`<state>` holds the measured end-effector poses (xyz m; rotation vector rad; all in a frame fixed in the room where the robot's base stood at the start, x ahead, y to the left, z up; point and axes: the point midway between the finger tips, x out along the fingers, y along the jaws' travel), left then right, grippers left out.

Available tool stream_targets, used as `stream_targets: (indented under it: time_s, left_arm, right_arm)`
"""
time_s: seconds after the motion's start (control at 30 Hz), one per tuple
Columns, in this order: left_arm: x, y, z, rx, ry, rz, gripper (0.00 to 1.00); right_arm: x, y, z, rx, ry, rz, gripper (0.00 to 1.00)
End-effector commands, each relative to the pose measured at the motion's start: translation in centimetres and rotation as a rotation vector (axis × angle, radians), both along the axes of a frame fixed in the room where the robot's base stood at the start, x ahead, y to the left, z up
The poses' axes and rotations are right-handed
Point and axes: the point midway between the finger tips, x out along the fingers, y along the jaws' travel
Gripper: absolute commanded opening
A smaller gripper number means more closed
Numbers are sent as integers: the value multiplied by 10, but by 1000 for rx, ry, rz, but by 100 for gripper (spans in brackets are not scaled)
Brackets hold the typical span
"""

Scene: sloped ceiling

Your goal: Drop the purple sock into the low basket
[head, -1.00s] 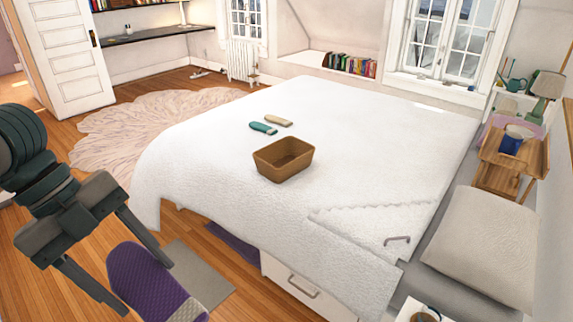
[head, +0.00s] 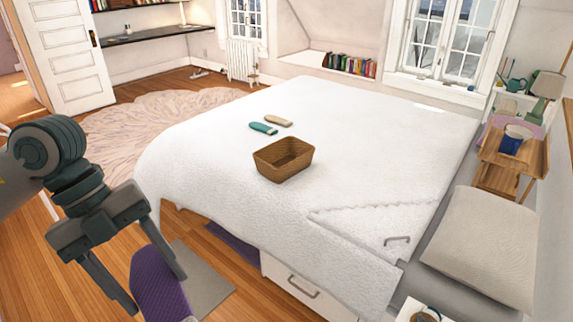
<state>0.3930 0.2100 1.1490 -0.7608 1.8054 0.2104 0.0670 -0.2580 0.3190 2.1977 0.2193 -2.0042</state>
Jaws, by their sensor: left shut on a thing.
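My left gripper (head: 157,295) is at the lower left of the head view, shut on the purple sock (head: 158,268). The sock is a long purple quilted piece between the two fingers, and its lower part runs out of the bottom of the view. The low basket (head: 282,168) is a brown open-topped box standing upright on the white bed, and no sock shows in it. My gripper and the sock are in front of the bed's near left side, well apart from the basket. My right gripper is not in view.
The bed (head: 380,130) has a wide bare white cover around the basket. A teal sock-like item (head: 263,128) and a beige one (head: 278,121) lie behind the basket. A pillow (head: 482,248) and a wooden stand (head: 500,160) are at the right.

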Motion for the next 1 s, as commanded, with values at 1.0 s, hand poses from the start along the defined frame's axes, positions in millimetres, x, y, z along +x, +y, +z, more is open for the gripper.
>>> stream_targets:
  time_s: [1.0]
  left_arm:
    - [32,-18,-169,7,5,-2004,37]
  right_arm:
    - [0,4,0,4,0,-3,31]
